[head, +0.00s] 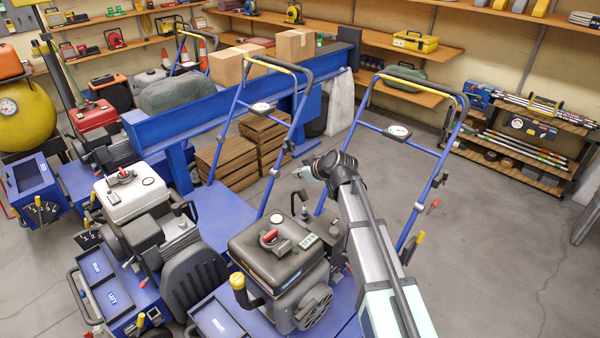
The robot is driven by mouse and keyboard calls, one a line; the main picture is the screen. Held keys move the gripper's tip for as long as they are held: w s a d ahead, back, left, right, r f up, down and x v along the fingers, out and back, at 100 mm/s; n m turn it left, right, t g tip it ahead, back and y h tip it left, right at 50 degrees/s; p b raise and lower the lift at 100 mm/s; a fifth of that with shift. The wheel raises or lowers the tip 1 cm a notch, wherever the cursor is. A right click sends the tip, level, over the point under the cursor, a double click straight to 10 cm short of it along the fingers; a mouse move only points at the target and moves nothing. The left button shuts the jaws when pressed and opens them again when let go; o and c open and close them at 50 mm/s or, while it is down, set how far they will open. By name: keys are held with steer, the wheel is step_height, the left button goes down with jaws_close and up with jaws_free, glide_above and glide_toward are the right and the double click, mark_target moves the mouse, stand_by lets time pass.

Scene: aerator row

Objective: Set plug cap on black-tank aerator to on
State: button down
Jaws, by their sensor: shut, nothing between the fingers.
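The black-tank aerator stands at the front centre, with its dark tank (258,262) on top of a grey engine. A red lever or cap (269,238), a small round gauge (277,219) and a small label (308,241) show on the tank top. A slim black upright part (303,206) rises behind the tank; I cannot tell whether it is the plug cap. My gripper (300,173) is shut and empty, above and behind the tank, apart from it. My arm hides part of the aerator's right side.
A white-tank aerator (132,198) stands close on the left. Blue handlebars (405,140) with a round gauge rise behind my arm. Wooden crates (228,160) stand beyond. A yellow-knobbed lever (238,283) sits at the tank's left. The floor (490,260) at right is clear.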

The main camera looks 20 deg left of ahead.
steer(key=w+a+r+n+g+h+p, duration=0.1)
steer(key=w+a+r+g+h+p, duration=0.2)
steer(key=a+r+p, duration=0.4)
steer(key=m+g+h+p, duration=0.1)
steer(key=h+p, duration=0.1)
steer(key=h, duration=0.3)
glide_above(297, 192)
steer(key=w+a, duration=0.2)
steer(key=a, duration=0.1)
step_height(297, 192, down, 13)
steer(key=shift+s+d+f, duration=0.2)
steer(key=shift+d+f, duration=0.5)
steer(key=shift+s+d+f, duration=0.15)
steer(key=shift+d+f, duration=0.5)
steer(key=shift+d, duration=0.05)
steer(key=shift+s+y, duration=0.15)
steer(key=shift+y, duration=0.15)
